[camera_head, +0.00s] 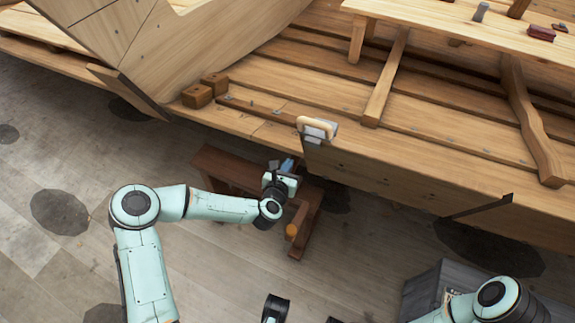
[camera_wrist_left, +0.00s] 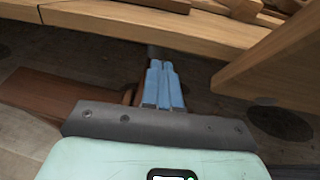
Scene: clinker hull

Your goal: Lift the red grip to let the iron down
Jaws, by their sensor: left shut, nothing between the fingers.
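My left gripper (camera_head: 287,164) is over a reddish-brown wooden stand (camera_head: 222,163), just below the hull's edge. Its blue fingers (camera_wrist_left: 163,84) are shut together and empty in the left wrist view. The stand's brown beam (camera_wrist_left: 60,95) lies left of the fingers there. I cannot make out a red grip or an iron for certain in either view. My left arm and hand hide part of the stand. My right arm is at the bottom right of the head view; its gripper is not visible.
The planked wooden hull (camera_head: 400,170) fills the upper right. A cream-handled grey block (camera_head: 317,128) sits on its near edge. A dark red block (camera_head: 541,33) lies on a bench at the top right. A grey box (camera_head: 425,285) stands at the lower right. Floor is open at left.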

